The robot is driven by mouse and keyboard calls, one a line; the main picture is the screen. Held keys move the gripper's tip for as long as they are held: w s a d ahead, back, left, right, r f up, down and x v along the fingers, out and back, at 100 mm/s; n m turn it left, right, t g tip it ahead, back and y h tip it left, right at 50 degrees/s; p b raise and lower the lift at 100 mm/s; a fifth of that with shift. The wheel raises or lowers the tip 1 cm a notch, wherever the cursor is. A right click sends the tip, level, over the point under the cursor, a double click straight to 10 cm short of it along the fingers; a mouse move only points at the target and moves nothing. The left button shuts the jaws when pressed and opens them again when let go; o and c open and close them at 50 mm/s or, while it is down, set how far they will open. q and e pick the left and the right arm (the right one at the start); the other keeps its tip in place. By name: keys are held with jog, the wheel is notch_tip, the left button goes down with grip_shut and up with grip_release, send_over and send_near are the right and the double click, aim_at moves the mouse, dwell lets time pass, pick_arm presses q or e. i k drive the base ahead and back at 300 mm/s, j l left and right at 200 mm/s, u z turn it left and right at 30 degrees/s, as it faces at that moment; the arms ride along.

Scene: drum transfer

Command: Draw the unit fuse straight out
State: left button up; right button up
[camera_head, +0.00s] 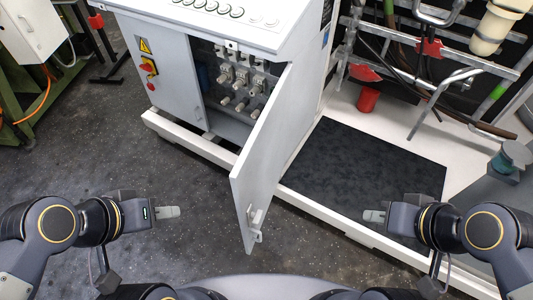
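Several small grey fuse-like parts (241,79) sit in rows inside the open grey cabinet (178,83), at the upper middle of the head view. I cannot tell which of them is the unit fuse. The cabinet door (262,160) stands swung open towards me, with a handle (256,224) near its lower end. My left gripper (175,212) is over the dark floor, left of the door and well short of the fuses. My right gripper (369,215) is right of the door, over the edge of the black mat. Both appear empty; their finger gaps cannot be made out.
The open door stands between my two grippers. A red switch and a yellow warning label (145,46) are on the cabinet front. A black mat (365,170) lies on a white platform (440,110) at right, with a red cup-like part (367,99) behind.

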aim_at(255, 89)
jog(key=k, duration=1.2)
jog(key=z, duration=3.45)
jog(key=k+j, duration=0.45)
jog(key=j, duration=0.15)
jog(key=k+j, duration=0.4)
jog(key=j, duration=0.15)
jog(key=k+j, duration=0.45)
jog(key=j, duration=0.15)
jog(key=k+j, duration=0.4)
jog(key=j, duration=0.15)
jog(key=k+j, duration=0.45)
jog(key=j, duration=0.15)
jog(key=k+j, duration=0.4)
jog(key=j, duration=0.2)
jog(key=k+j, duration=0.45)
jog(key=j, duration=0.5)
jog(key=i, duration=0.05)
